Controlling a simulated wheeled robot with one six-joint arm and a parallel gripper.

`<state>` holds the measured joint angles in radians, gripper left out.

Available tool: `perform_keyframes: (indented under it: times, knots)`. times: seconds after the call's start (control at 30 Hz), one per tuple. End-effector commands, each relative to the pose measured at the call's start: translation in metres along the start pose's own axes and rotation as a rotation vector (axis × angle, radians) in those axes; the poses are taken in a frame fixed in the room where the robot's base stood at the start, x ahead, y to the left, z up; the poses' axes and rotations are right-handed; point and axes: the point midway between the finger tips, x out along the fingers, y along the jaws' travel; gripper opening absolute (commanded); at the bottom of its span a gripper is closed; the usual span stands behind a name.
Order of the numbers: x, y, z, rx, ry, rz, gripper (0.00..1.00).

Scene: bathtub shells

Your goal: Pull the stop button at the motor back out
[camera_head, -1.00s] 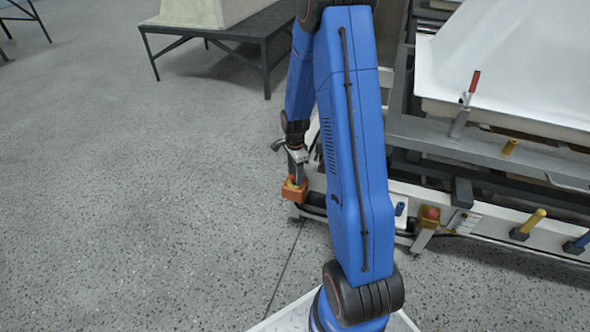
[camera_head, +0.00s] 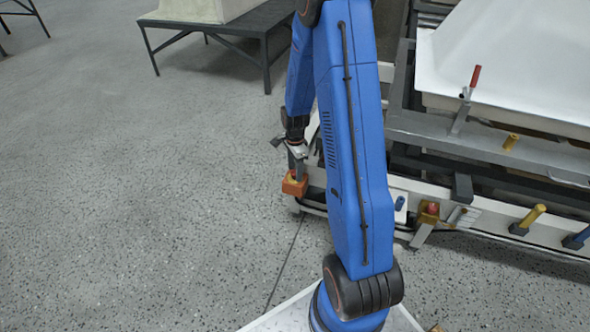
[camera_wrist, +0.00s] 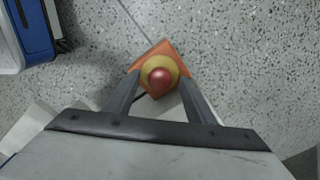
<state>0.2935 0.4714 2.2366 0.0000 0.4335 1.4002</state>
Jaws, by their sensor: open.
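A red stop button (camera_wrist: 160,78) with a yellow ring sits on an orange box (camera_wrist: 152,55) in the wrist view. In the head view the orange box (camera_head: 294,187) is low at the frame's left end, left of my upper arm. My gripper (camera_wrist: 160,84) is open, with one finger on each side of the button. I cannot tell whether the fingers touch it or how far the button stands out. In the head view my gripper (camera_head: 298,172) is right above the box and hides most of its top. I cannot make out a motor.
A second red button on a yellow box (camera_head: 428,213) is on the frame at the right. A red-handled clamp (camera_head: 474,78) and a white tub shell (camera_head: 505,60) stand above. A dark table (camera_head: 225,32) stands at the back. The floor at left is clear.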

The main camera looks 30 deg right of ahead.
Motion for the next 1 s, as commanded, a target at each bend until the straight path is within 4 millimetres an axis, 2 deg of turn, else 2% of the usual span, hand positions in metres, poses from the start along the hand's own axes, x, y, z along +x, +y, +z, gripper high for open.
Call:
perform_keyframes:
  times: [0.07, 0.23, 0.27, 0.77, 0.8, 0.87, 1.0]
  knots:
    - [0.0, 0.0, 0.0, 0.0, 0.0, 0.0, 0.5]
    - [0.0, 0.0, 0.0, 0.0, 0.0, 0.0, 0.12]
    - [0.0, -0.0001, 0.0, 0.0, 0.0, 0.0, 0.08]
    - [-0.0075, -0.0002, 0.0, 0.0, 0.0, 0.0, 0.08]
    - [-0.0075, -0.0001, 0.0, 0.0, 0.0, 0.0, 0.35]
    - [-0.0072, 0.0, 0.0, 0.0, 0.0, 0.0, 0.49]
    - [-0.0071, -0.0001, 0.0, 0.0, 0.0, 0.0, 0.5]
